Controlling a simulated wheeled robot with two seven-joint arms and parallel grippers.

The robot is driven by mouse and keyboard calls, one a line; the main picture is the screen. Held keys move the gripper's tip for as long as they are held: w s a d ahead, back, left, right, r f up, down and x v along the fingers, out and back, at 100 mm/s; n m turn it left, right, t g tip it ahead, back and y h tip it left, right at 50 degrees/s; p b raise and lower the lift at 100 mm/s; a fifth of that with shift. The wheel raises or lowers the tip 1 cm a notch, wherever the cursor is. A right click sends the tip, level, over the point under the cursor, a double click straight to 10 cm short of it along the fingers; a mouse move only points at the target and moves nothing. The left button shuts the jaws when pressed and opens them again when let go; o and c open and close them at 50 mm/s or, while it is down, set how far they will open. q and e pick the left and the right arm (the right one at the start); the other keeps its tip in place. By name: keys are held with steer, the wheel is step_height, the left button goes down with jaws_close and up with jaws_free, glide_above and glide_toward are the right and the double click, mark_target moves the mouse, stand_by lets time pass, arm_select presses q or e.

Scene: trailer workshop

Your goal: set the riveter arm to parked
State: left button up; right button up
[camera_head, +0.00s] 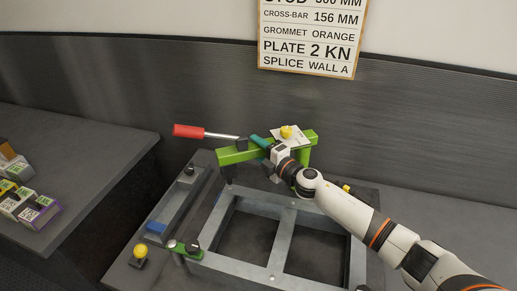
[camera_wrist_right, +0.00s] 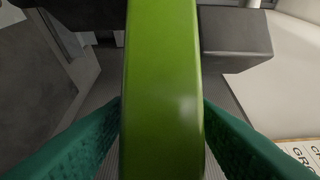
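The riveter arm appears to be the green bar (camera_head: 236,156) above the back of the metal frame. A rod with a red handle (camera_head: 188,131) sticks out to the left near the bar's left end. My right gripper (camera_head: 262,142) reaches in from the right, at the middle of the bar. In the right wrist view the green bar (camera_wrist_right: 162,90) runs between my teal fingers, and both fingers meet its sides. The fingertips are partly hidden by the bar. My left gripper is not in view.
The metal frame (camera_head: 233,264) lies on the grey bench, with a green clamp (camera_head: 183,250) and a yellow knob (camera_head: 140,250) at its left. A blue block (camera_head: 156,227) lies in a tray. Several labelled boxes (camera_head: 37,209) stand on the left bench. A sign (camera_head: 311,45) hangs behind.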

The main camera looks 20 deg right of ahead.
jaws_close()
